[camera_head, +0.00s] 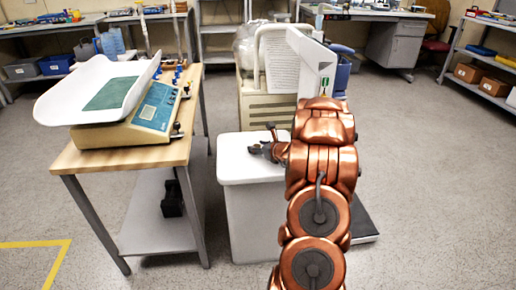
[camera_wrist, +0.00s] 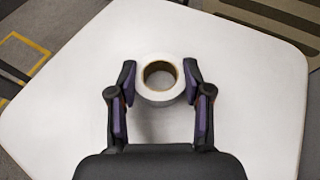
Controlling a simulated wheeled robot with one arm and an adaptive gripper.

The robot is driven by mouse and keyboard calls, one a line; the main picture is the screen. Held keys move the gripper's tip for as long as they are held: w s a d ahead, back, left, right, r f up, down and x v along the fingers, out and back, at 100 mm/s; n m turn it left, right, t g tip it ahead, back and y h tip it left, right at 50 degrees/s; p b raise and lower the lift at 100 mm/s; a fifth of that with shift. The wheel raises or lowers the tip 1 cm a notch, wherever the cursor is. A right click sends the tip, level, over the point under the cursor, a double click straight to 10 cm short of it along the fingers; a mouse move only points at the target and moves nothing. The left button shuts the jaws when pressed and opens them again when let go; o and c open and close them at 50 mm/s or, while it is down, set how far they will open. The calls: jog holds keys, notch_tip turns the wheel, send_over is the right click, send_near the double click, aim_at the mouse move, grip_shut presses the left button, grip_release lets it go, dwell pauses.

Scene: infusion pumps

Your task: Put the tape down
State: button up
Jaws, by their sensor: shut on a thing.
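The tape is a white roll (camera_wrist: 160,98) with a brown core, seen in the wrist view between my two fingertips. My gripper (camera_wrist: 160,88) is shut on it, one finger at each side of the roll. The roll is over the white top (camera_wrist: 250,120) of a cabinet; I cannot tell whether it touches the surface. In the head view my gripper (camera_head: 265,149) is low over the left part of that white cabinet (camera_head: 240,173), and the tape cannot be made out there.
A wooden table (camera_head: 75,160) with a white baby scale (camera_head: 130,105) stands left of the white cabinet. A beige machine with a printed panel (camera_head: 283,75) stands just behind the cabinet. The cabinet top around the roll is clear. Open floor (camera_head: 430,170) lies on the right.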

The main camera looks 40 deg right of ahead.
jog(key=shift+f, duration=0.15)
jog(key=o, duration=1.1)
jog(key=shift+c, duration=0.2)
